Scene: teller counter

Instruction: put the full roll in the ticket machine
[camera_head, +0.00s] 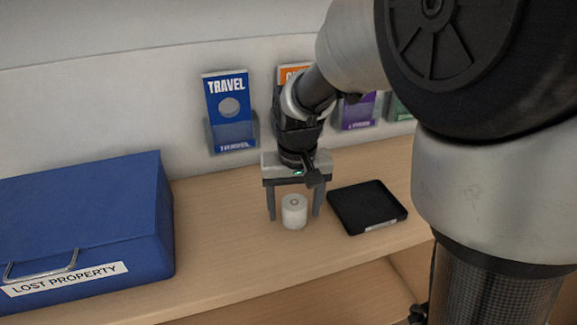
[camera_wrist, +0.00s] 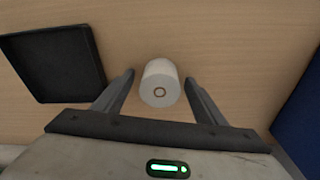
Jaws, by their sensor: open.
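A white paper roll (camera_head: 294,212) stands upright on the wooden counter in the head view, with a small core hole in its top. It also shows in the wrist view (camera_wrist: 159,84), between the fingers. My gripper (camera_head: 294,217) points down over the roll, one finger on each side of it. In the wrist view my gripper (camera_wrist: 159,84) is open, with a gap between the roll and each finger. I cannot see a ticket machine in either view.
A black tray (camera_head: 336,217) lies just right of the roll in the head view. A blue lost property box (camera_head: 90,215) stands at the left. Leaflet holders, one with a blue travel leaflet (camera_head: 228,112), line the back wall. Counter between box and roll is clear.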

